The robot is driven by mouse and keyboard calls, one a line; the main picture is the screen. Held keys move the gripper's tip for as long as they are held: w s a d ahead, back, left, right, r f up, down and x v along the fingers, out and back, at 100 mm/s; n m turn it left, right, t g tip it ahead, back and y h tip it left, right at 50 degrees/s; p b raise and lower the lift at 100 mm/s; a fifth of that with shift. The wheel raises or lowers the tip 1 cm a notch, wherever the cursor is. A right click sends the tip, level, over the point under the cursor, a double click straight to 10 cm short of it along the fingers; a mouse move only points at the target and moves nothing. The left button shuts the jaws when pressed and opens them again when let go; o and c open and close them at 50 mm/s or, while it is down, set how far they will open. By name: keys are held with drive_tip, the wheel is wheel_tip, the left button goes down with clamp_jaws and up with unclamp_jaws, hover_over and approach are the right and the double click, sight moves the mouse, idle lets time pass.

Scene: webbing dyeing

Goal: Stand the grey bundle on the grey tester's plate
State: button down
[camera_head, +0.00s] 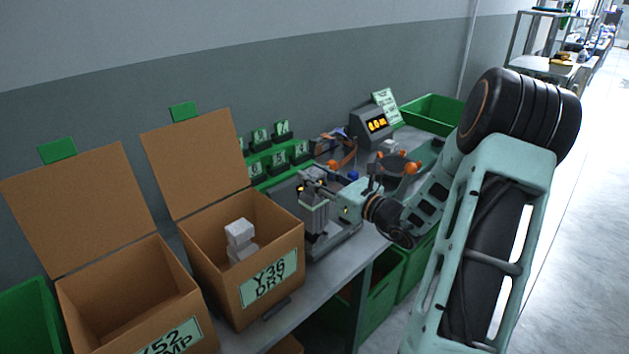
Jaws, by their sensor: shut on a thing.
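My gripper (313,190) is in the middle of the view, reaching in from the right and pointing left. It is shut on a pale grey bundle (314,217), which hangs upright below the fingers. The bundle is over or in front of a grey tester (345,238) on the bench, just right of the Y36 DRY box. The arm and bundle hide much of the tester, and its plate is hard to make out. I cannot tell whether the bundle's lower end touches the plate.
The open cardboard box marked Y36 DRY (215,290) holds light grey bundles (240,238). Another open box (125,315) stands left of it. Behind the gripper are green numbered holders (280,160), a grey unit with an orange display (371,128) and a green bin (432,110).

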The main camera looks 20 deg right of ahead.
drive_tip(key=shift+f, duration=0.4)
drive_tip(key=shift+f, duration=0.25)
drive_tip(key=c, duration=1.4)
unclamp_jaws()
drive_tip(key=shift+r, duration=0.1)
drive_tip(key=shift+c, duration=0.2)
drive_tip(key=shift+r, duration=0.2)
drive_tip(key=v, duration=1.2)
drive_tip(key=shift+d, duration=0.1)
